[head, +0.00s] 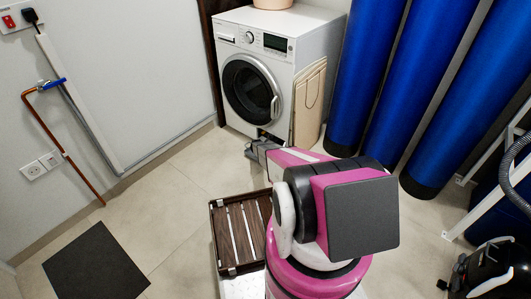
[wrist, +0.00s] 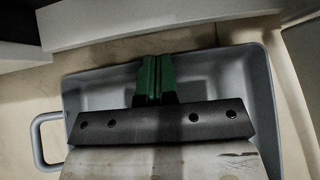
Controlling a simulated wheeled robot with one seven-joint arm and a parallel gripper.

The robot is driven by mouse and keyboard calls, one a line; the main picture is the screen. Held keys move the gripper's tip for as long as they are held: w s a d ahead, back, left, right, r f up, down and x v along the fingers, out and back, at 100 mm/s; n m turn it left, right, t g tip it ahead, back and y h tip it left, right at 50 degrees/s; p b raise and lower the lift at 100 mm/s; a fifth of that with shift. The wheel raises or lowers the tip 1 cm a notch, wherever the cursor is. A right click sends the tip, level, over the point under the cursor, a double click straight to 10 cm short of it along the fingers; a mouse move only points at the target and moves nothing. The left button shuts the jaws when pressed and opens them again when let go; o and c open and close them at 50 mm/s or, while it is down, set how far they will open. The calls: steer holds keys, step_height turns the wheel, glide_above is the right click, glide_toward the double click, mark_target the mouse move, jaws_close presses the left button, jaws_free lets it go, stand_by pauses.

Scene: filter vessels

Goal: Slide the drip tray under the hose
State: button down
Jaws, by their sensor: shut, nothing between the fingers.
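The drip tray (wrist: 100,92) is a shallow blue-grey tray with raised walls in the wrist view. A loop handle (wrist: 36,140) sticks out from its left side. My gripper (wrist: 150,62), with green fingers, is shut and empty. Its fingers are over the tray's inside, near the far wall; I cannot tell whether they touch it. In the head view my gripper (head: 256,150) is low in front of the washing machine, and I cannot make out the tray there. A black ribbed hose (head: 512,165) shows at the right edge; I cannot tell whether it is the task's hose.
The washing machine (head: 283,65) stands at the back, with a beige board (head: 309,100) leaning on its right side. Blue cylinders (head: 405,90) stand to the right. A slatted wooden crate (head: 228,232) is left of my arm. A dark mat (head: 96,262) lies on the otherwise clear left floor.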

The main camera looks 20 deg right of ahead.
steer(key=shift+s+a, duration=0.3)
steer(key=shift+a, duration=0.1)
steer(key=s+a, duration=0.2)
steer(key=a, duration=0.1)
steer(key=shift+s+r, duration=0.1)
steer(key=shift+r, duration=0.1)
steer(key=v, duration=0.9)
steer(key=shift+r, duration=0.2)
steer(key=s+a+r+m+g+y, duration=0.1)
steer(key=s+r+m+g, duration=0.1)
steer(key=s+r+m, duration=0.85)
steer(key=s+r+m+g+y, duration=0.1)
steer(key=s+r+m, duration=0.2)
steer(key=s+r, duration=0.8)
steer(key=s+a+r+m+g+y, duration=0.1)
steer(key=s+a+r+m+y, duration=0.1)
steer(key=s+r+m, duration=0.4)
steer(key=s+a+r+m+g+y, duration=0.1)
steer(key=s+a+r+m+y, duration=0.2)
steer(key=s+r, duration=1)
step_height(320, 180, up, 5)
steer(key=a+m, duration=0.2)
steer(key=shift+a+m, duration=0.2)
steer(key=shift+m, duration=0.15)
